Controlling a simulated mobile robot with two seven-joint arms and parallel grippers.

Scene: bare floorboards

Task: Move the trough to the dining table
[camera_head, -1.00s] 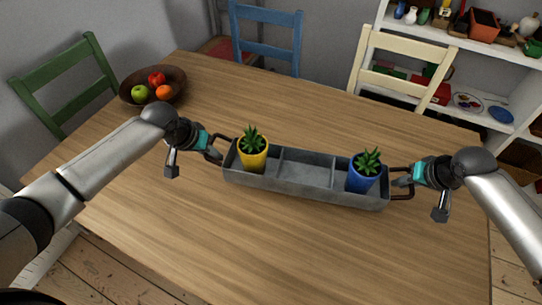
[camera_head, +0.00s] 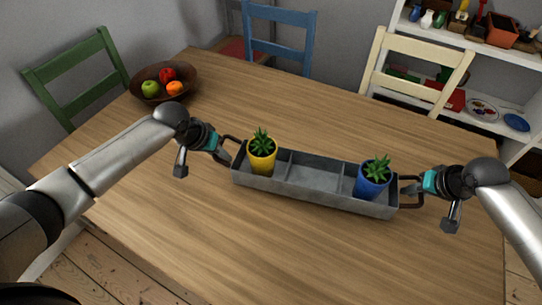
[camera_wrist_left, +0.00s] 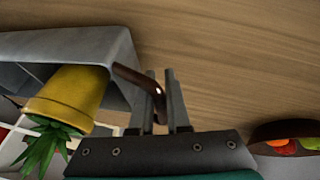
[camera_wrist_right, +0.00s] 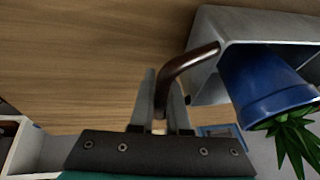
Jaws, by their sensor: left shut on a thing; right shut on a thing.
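The grey metal trough (camera_head: 317,176) is over the wooden dining table (camera_head: 250,235), its long side running left to right; I cannot tell whether it touches the top. A yellow pot with a plant (camera_head: 262,153) stands in its left compartment and a blue pot with a plant (camera_head: 373,180) in its right one. The middle compartment is empty. My left gripper (camera_head: 226,152) is shut on the left handle, seen brown in the left wrist view (camera_wrist_left: 140,80). My right gripper (camera_head: 414,187) is shut on the right handle, also seen in the right wrist view (camera_wrist_right: 185,68).
A brown bowl of fruit (camera_head: 190,92) stands at the table's far left. Green (camera_head: 75,80), blue (camera_head: 280,35) and cream (camera_head: 415,65) chairs stand around the table. A white shelf (camera_head: 500,80) is at the back right. The table's front and middle are clear.

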